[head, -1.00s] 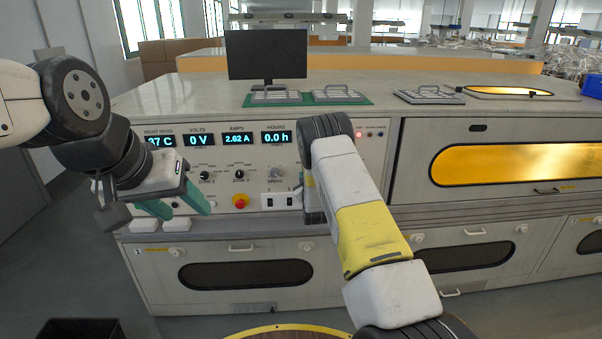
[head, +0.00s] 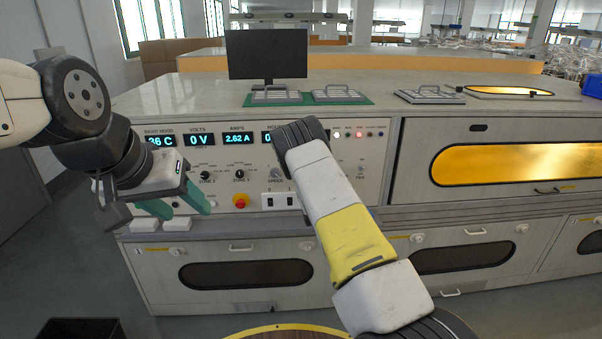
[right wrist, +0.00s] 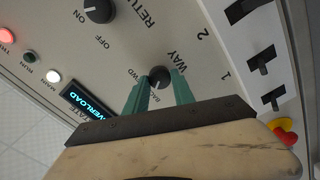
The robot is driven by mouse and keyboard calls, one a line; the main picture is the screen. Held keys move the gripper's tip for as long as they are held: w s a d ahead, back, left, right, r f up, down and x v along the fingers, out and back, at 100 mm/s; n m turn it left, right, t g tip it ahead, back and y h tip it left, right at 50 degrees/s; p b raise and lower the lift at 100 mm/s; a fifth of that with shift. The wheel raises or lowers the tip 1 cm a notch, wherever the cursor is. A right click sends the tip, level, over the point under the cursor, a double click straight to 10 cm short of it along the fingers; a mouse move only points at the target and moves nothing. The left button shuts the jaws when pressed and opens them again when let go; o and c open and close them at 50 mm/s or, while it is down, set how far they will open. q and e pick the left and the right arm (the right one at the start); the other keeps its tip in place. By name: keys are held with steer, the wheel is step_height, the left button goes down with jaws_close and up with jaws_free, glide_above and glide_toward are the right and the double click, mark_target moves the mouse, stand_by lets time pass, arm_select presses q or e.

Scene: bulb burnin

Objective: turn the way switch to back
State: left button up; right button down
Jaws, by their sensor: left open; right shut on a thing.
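The way switch (right wrist: 159,78) is a small dark round knob on the pale panel in the right wrist view, with WAY, FWD and BACK printed around it. My right gripper (right wrist: 160,88) has its green fingers on both sides of this knob and is shut on it. I cannot clearly tell which label the pointer faces. In the head view my right arm hides the switch and the right gripper. My left gripper (head: 183,203) is open and empty, in front of the panel's left part.
Near the way switch are the RETURN knob (right wrist: 97,10), rocker switches (right wrist: 262,57), lit lamps (right wrist: 53,76) and an OVERLOAD display (right wrist: 88,99). A red emergency button (head: 240,201) sits lower on the panel. A monitor (head: 266,55) and trays (head: 341,94) stand on top.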

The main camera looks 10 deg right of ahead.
stand_by(0.3)
steer(key=c, duration=1.1)
jaws_free()
steer(key=shift+o, duration=0.2)
steer(key=s, duration=0.7)
steer(key=shift+s+a, duration=0.15)
steer(key=shift+s, duration=0.25)
